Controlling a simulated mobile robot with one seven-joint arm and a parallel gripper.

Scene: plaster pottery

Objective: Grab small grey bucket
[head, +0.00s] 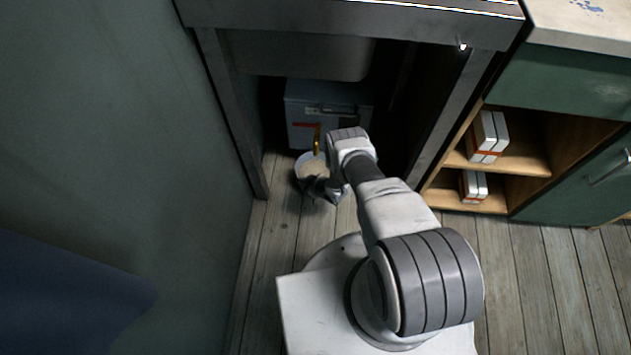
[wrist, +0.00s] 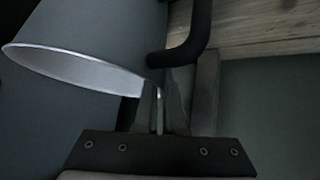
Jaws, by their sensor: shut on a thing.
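The small grey bucket (head: 310,165) is under the dark metal table, close to the left wall. Its pale inside faces up in the head view. In the wrist view the grey bucket (wrist: 105,32) fills the upper left, with its light rim and a dark curved handle at its right. My gripper (head: 322,187) is at the near side of the bucket. In the wrist view my gripper (wrist: 163,100) is shut on the bucket at its rim near the handle. The exact contact is dim and partly hidden.
A grey box (head: 325,100) with an orange stripe stands behind the bucket. The table's legs (head: 233,115) rise at both sides. Green shelves with white boxes (head: 488,133) stand at the right. The plank floor at the lower right is clear.

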